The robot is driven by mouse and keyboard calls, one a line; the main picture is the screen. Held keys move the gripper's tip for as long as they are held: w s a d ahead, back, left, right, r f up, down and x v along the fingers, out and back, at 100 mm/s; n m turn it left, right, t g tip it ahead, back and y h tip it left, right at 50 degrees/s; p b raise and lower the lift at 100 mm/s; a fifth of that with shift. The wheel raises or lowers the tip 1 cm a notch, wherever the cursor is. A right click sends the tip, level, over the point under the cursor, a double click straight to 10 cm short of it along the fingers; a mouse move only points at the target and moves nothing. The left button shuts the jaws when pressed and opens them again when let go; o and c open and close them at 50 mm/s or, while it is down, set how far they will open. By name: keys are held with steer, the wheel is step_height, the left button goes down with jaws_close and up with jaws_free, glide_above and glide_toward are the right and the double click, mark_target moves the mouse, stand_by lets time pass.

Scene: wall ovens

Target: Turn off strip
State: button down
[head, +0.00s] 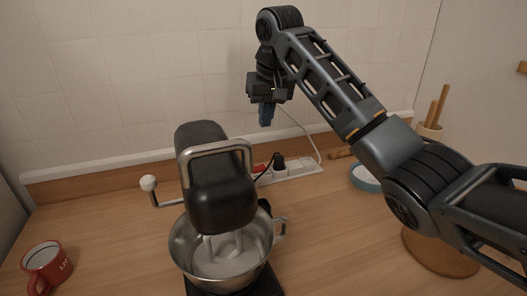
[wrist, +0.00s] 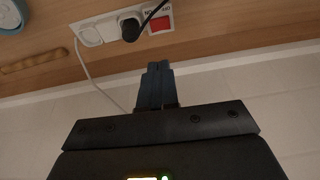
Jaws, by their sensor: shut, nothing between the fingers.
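The white power strip (head: 298,169) lies on the counter along the back wall, behind the stand mixer. In the wrist view the strip (wrist: 93,36) shows at the top with a black plug in it and a red switch (wrist: 160,23) at its end. The red switch (head: 259,168) is partly hidden by the mixer in the head view. My gripper (head: 266,116) points down above the strip, apart from it, with its fingers together and empty. In the wrist view the gripper fingers (wrist: 154,72) end just short of the strip.
A black stand mixer (head: 215,190) with a metal bowl (head: 190,245) stands in front of the strip. A red mug (head: 47,266) is at the left front.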

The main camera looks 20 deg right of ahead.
steer(key=shift+s+d+f+b, duration=0.1)
steer(key=shift+f+b, duration=0.1)
steer(key=shift+b, duration=0.5)
steer(key=shift+r, duration=0.2)
steer(key=p, duration=0.2)
glide_toward(262, 167)
steer(key=x, duration=0.5)
steer(key=shift+w, duration=0.3)
steer(key=shift+f, duration=0.75)
